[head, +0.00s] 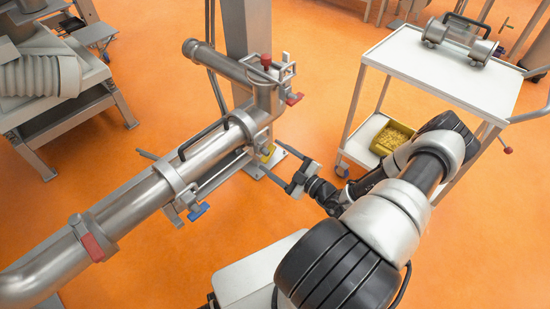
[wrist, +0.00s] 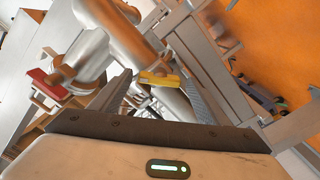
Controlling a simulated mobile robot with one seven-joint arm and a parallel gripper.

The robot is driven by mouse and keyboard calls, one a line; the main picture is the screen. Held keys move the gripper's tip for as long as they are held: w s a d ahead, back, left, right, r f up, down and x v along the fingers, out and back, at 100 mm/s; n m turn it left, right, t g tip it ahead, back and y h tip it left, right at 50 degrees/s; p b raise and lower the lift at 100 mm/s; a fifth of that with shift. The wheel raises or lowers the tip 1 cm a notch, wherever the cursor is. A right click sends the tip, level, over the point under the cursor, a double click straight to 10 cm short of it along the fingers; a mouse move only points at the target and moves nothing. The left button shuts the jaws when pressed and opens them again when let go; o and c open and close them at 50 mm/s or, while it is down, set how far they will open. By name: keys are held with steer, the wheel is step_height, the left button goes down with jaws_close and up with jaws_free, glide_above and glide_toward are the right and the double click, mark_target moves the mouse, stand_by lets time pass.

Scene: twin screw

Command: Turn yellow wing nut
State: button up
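The yellow wing nut (head: 267,153) sits low on the steel pipe assembly, just beyond my gripper in the head view. In the wrist view the yellow wing nut (wrist: 160,79) lies across the gap between my fingers, near their tips. My gripper (head: 274,163) is open, with one finger on either side of the gap; the wrist view shows my gripper (wrist: 154,75) with its fingers wide apart. The right fingertip looks close to one end of the nut; I cannot tell whether they touch.
The steel pipe (head: 135,205) runs diagonally, with a blue wing nut (head: 198,211) and red parts such as the red clamp handle (head: 93,247). A vertical post (head: 246,45) stands behind. A white cart (head: 440,68) stands right, with a yellow bin (head: 390,137) below. Orange floor is open left of my base.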

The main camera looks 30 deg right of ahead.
stand_by(0.3)
steer(key=p+v, duration=0.1)
steer(key=v, duration=1.6)
steer(key=shift+s, duration=0.15)
steer(key=shift+r, duration=0.1)
steer(key=m+b, duration=0.6)
steer(key=m, duration=3)
glide_toward(267, 153)
steer(key=x, duration=0.6)
steer(key=f+x, duration=0.1)
steer(key=x, duration=0.2)
steer(key=shift+w+d, duration=0.25)
steer(key=shift+w, duration=0.05)
